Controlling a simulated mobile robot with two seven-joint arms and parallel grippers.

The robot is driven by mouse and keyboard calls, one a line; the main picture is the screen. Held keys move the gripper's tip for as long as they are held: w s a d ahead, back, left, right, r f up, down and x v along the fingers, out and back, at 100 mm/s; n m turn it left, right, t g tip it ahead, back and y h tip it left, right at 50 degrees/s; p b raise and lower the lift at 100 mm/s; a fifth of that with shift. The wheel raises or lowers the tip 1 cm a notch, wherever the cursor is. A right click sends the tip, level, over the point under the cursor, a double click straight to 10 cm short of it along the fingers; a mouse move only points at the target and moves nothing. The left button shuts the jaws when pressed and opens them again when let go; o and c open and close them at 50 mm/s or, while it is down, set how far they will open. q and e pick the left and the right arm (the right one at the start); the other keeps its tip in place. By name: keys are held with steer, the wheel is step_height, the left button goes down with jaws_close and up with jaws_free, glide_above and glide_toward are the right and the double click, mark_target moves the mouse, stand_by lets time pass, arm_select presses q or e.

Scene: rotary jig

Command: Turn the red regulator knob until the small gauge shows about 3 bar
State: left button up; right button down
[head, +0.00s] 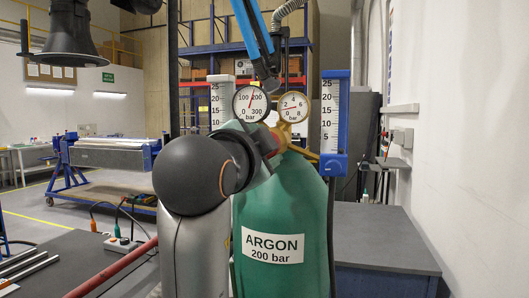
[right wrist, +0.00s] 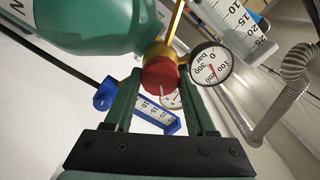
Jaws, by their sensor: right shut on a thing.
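The red regulator knob (right wrist: 157,74) is between the two green fingers of my right gripper (right wrist: 162,84) in the right wrist view, and the gripper is shut on it. In the head view the knob (head: 275,140) is partly hidden by my dark wrist. The small gauge (head: 293,107) faces the head camera, its red needle pointing left, between 0 and 2 bar. The large gauge (head: 251,104) has its needle between 100 and 200 bar. Both sit on the brass regulator (head: 297,139) atop the green argon cylinder (head: 276,215). My left gripper is not in view.
A blue scale (head: 334,120) stands right of the small gauge, and a white scale (head: 221,103) left of the large one. A blue arm-like bar (head: 254,40) comes down above the gauges. A grey-topped bench (head: 380,240) is at the right.

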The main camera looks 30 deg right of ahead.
steer(key=m+b, duration=0.3)
steer(key=m, duration=0.7)
steer(key=shift+f, duration=0.15)
steer(key=shift+m, duration=0.4)
steer(key=shift+c, duration=1.1)
jaws_free()
steer(key=shift+a, duration=0.1)
steer(key=b+v, duration=0.2)
steer(key=v, duration=1)
steer(key=shift+s, duration=0.2)
